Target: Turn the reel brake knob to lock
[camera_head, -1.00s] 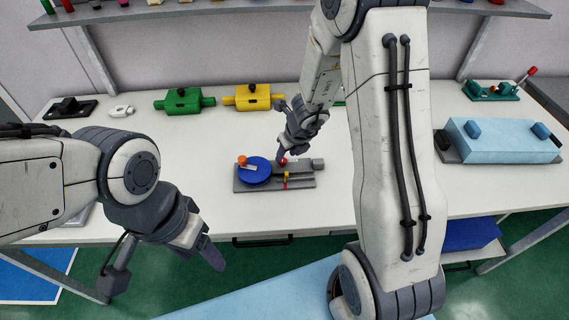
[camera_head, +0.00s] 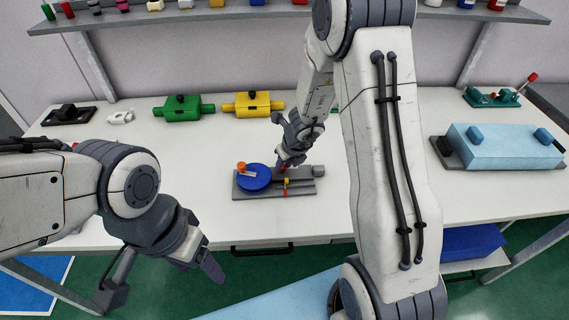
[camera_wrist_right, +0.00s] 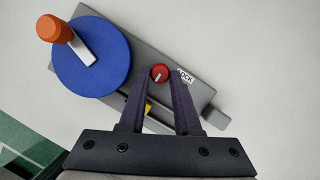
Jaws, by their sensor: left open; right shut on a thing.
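The reel device is a grey base (camera_head: 240,192) on the table with a blue reel (camera_head: 255,182) and an orange crank handle. My right gripper (camera_wrist_right: 160,80) is shut on the red brake knob (camera_wrist_right: 159,72), with one finger on each side. In the head view my right gripper (camera_head: 284,165) largely covers the knob. My left gripper (camera_head: 212,266) is open and empty, in front of the table's front edge.
A green block (camera_head: 182,113) and a yellow block (camera_head: 252,110) stand behind the reel. A light blue box (camera_head: 500,150) is at the right. A shelf with small items spans the back. The table left of the reel is clear.

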